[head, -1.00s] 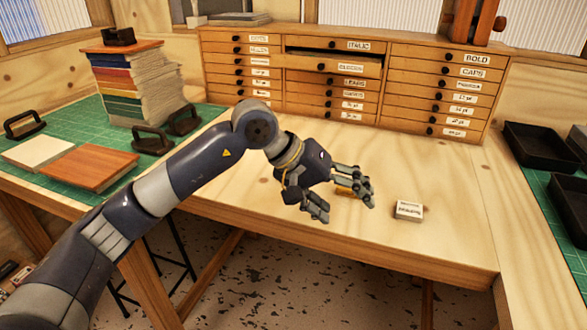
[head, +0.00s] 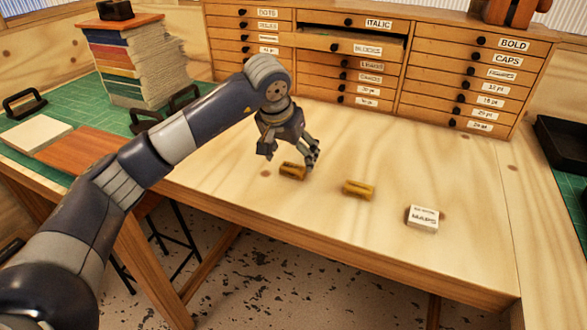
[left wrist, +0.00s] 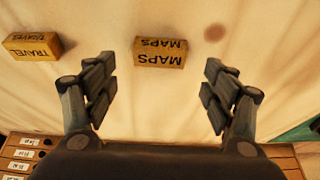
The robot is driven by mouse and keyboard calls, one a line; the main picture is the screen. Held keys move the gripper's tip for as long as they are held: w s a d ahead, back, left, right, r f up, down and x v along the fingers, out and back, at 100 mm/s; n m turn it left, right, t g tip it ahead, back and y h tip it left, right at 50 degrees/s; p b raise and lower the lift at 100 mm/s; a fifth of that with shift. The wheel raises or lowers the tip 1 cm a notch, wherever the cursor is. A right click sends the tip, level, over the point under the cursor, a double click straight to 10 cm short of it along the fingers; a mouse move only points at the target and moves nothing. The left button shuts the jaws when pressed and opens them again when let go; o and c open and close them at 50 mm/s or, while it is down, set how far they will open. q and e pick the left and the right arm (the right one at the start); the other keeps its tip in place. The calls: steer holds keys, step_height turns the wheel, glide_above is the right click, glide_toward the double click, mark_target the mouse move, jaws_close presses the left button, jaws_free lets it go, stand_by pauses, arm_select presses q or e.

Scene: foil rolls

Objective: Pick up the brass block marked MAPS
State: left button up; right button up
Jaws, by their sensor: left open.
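The brass block marked MAPS (left wrist: 160,52) lies flat on the wooden table. In the left wrist view it is ahead of my left gripper (left wrist: 158,88), between the lines of its two spread fingers, with a gap. In the head view this block (head: 292,172) is the left one of two, just under my left gripper (head: 290,156). The gripper is open and empty, fingers pointing down. A second brass block, marked TRAVEL (left wrist: 32,46), lies to the right in the head view (head: 359,189). My right gripper is not in view.
A small white box labelled MAPS (head: 423,219) sits right of the blocks. A drawer cabinet (head: 440,75) with one drawer partly open stands behind. A book stack (head: 135,65) and a green mat (head: 60,100) are at left. The table around the blocks is clear.

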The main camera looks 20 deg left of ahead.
mark_target(294, 166)
arm_select(q)
steer(key=x, duration=0.3)
steer(key=shift+f+p, duration=0.2)
steer(key=shift+p, duration=0.15)
steer(key=shift+w+f, duration=0.2)
steer(key=shift+s, duration=0.1)
steer(key=c, duration=1.5)
steer(key=shift+o, duration=0.2)
steer(key=shift+r, duration=0.1)
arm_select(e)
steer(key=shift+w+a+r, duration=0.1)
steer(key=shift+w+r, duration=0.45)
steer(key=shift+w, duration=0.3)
arm_select(q)
steer(key=shift+r, duration=0.1)
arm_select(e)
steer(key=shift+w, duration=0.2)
